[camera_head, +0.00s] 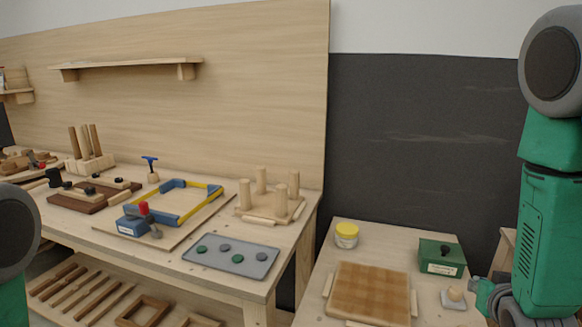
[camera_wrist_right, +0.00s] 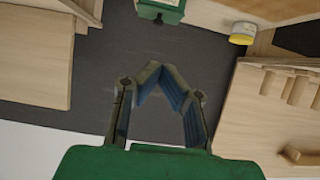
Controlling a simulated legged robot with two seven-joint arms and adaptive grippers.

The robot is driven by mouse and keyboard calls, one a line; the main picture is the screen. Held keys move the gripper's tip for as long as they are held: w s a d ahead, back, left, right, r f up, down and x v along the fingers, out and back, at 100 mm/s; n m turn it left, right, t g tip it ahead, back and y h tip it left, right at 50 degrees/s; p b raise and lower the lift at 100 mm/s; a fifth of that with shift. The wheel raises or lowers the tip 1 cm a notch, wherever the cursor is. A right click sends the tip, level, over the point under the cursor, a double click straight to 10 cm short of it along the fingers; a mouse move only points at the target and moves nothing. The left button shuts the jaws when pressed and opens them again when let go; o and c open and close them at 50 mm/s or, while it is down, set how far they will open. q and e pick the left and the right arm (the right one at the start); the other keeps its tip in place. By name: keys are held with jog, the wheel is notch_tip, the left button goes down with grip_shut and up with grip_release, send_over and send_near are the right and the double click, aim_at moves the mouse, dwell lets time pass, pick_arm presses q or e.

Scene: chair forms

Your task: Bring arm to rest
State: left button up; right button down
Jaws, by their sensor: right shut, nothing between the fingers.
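My right gripper (camera_wrist_right: 161,72) shows in the right wrist view with its two fingers brought together at the tips and nothing between them. It is over a dark floor area, apart from the benches. In the head view my green and grey right arm (camera_head: 543,200) hangs down along the right edge, and its fingers cannot be made out there. Only a grey and green part of my left arm (camera_head: 15,235) shows at the left edge. My left gripper is out of view.
A side table holds a woven seat panel (camera_head: 370,292), a yellow-lidded jar (camera_head: 346,235), a green box (camera_head: 442,258) and a small knobbed block (camera_head: 455,296) near my right arm. The workbench at left holds a grey tray (camera_head: 232,258), a pegged wooden form (camera_head: 268,207) and a blue-yellow frame (camera_head: 178,203).

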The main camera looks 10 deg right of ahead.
jog(key=s+a+f+n+g+y+b, duration=0.2)
jog(key=s+a+f, duration=0.25)
jog(key=f, duration=0.55)
jog(key=s+a+f+n+g+y+b, duration=0.1)
jog(key=s+a+f+g+y+b, duration=0.25)
jog(key=f, duration=0.65)
jog(key=s+a+f+n+g+b, duration=0.1)
jog(key=s+a+f+g+b, duration=0.1)
jog(key=s+a+f, duration=0.3)
jog(key=s+a+f+n+g+b, duration=0.1)
jog(key=s+a+f+n+g, duration=0.1)
jog(key=s+a+f, duration=0.4)
jog(key=s+f+g, duration=0.1)
jog(key=s, duration=0.4)
jog(key=shift+s+f+y+b, duration=0.25)
jog(key=shift+s+y+b, duration=0.05)
jog(key=shift+y+b, duration=0.05)
